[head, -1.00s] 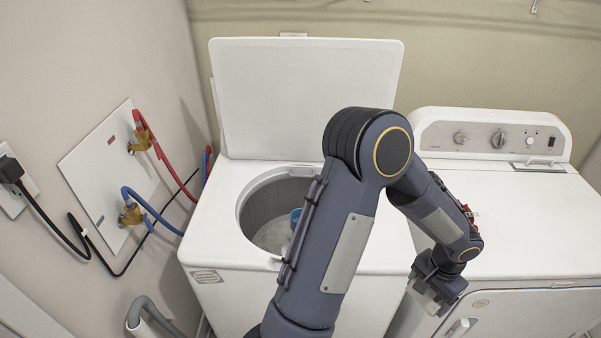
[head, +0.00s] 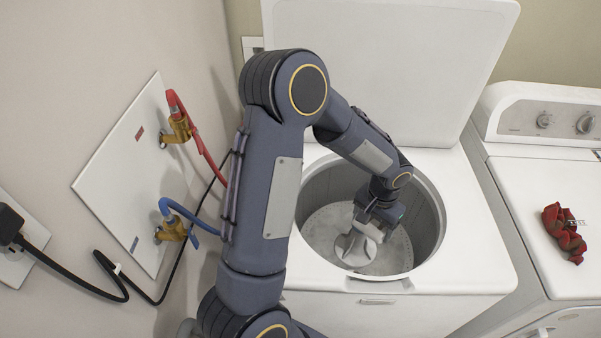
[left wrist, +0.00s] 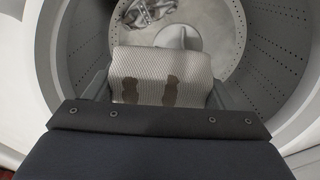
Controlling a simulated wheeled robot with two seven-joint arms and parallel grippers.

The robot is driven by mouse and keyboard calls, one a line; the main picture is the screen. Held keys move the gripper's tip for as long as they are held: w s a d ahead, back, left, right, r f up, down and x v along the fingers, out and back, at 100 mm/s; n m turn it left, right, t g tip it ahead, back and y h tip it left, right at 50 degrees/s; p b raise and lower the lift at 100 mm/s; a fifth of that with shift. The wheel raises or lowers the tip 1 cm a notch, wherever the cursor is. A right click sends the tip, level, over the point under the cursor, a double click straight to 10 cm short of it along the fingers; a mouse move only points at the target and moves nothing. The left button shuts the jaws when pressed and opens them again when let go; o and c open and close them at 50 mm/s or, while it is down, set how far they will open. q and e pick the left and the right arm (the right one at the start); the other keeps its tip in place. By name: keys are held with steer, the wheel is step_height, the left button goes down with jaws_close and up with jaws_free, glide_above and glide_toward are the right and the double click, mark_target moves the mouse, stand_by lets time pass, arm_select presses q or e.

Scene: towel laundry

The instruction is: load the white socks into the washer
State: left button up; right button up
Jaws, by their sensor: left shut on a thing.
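The washer (head: 480,262) stands in front of me with its lid (head: 400,75) raised and its round drum (head: 420,225) open. My left gripper (head: 370,228) reaches down into the drum opening, above the drum floor. It is shut on a white ribbed cloth, which looks like a white sock (left wrist: 160,68) with two brownish marks, in the left wrist view. The fingers (left wrist: 162,88) press it from both sides. A crumpled grey-white cloth (left wrist: 148,12) lies on the drum floor in the left wrist view; I cannot tell what it is. My right gripper is not in view.
A dryer (head: 530,185) stands to the right with a crumpled red cloth (head: 565,232) on top. Red and blue hoses (head: 190,217) and a wall plate (head: 135,180) are at the left, close to my left arm. The drum rim surrounds the gripper.

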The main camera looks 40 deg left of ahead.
arm_select(q)
steer(key=a+b, duration=0.1)
steer(key=a+m+b, duration=0.1)
steer(key=a+f+b, duration=0.1)
steer(key=shift+w+a+f+m, duration=0.1)
steer(key=shift+w+a+m, duration=0.1)
steer(key=shift+w+m, duration=0.15)
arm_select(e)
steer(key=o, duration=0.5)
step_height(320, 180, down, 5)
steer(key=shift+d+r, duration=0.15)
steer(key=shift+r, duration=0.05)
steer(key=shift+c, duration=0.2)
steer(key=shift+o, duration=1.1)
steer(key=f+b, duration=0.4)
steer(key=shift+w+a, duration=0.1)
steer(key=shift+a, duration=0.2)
arm_select(q)
steer(key=s+a+r+m+b, duration=0.1)
steer(key=a+r+m, duration=0.25)
steer(key=a, duration=0.25)
steer(key=s+a+r+m+b, duration=0.2)
steer(key=a+r+m, duration=0.15)
steer(key=a, duration=0.35)
step_height(320, 180, down, 7)
steer(key=m+b, duration=0.1)
steer(key=b, duration=0.4)
steer(key=shift+w+d, duration=0.15)
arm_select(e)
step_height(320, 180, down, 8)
